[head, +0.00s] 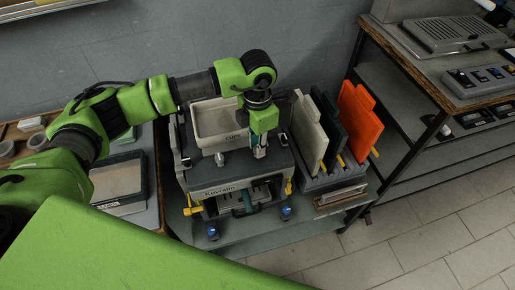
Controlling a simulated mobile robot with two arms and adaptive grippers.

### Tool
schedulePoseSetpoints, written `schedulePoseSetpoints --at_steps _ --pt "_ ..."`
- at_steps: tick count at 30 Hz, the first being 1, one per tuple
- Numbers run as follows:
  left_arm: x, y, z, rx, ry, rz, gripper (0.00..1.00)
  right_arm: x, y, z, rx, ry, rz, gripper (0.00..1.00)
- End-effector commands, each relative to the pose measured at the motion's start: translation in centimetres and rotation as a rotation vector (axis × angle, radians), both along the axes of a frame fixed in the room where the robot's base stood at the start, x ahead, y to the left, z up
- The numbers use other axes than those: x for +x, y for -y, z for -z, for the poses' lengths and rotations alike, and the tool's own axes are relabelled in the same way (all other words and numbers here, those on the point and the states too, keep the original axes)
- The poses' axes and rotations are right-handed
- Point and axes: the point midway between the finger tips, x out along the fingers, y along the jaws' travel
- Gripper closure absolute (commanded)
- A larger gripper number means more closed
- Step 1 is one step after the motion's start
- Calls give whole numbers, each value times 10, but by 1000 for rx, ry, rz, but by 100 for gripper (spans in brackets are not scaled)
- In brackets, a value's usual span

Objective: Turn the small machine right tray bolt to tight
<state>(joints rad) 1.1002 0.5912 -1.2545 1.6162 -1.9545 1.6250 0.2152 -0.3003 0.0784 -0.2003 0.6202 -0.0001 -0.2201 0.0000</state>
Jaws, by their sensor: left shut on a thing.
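The small machine (228,184) stands on a grey bench, with a dark top and the label "Kuvralin" on its front. A white cup tray (207,121) sits on its top at the back. A small silver bolt (219,158) shows in front of the tray, to the left of my gripper. My left gripper (260,152) reaches down from above at the tray's front right and is shut. Its fingers hide what they hold; from its place this appears to be the right tray bolt. How tight the bolt is cannot be seen. My right gripper is not in view.
White, dark and orange panels (360,118) stand upright in a rack close to the right of the machine. Yellow levers (288,188) and blue knobs (286,213) stick out at its front. A wooden table (152,200) is at left, a shelf (420,85) at right. The floor (440,215) at right is clear.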

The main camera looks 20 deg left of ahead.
Motion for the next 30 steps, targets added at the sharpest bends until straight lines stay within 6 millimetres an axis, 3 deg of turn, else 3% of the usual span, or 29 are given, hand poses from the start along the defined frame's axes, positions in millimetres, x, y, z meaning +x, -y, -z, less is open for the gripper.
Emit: schedulePoseSetpoints --at_steps 15,30 --pt "1 0 0 0 3 -420 100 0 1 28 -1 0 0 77" --pt "1 0 -2 0 3 -561 100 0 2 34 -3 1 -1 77"
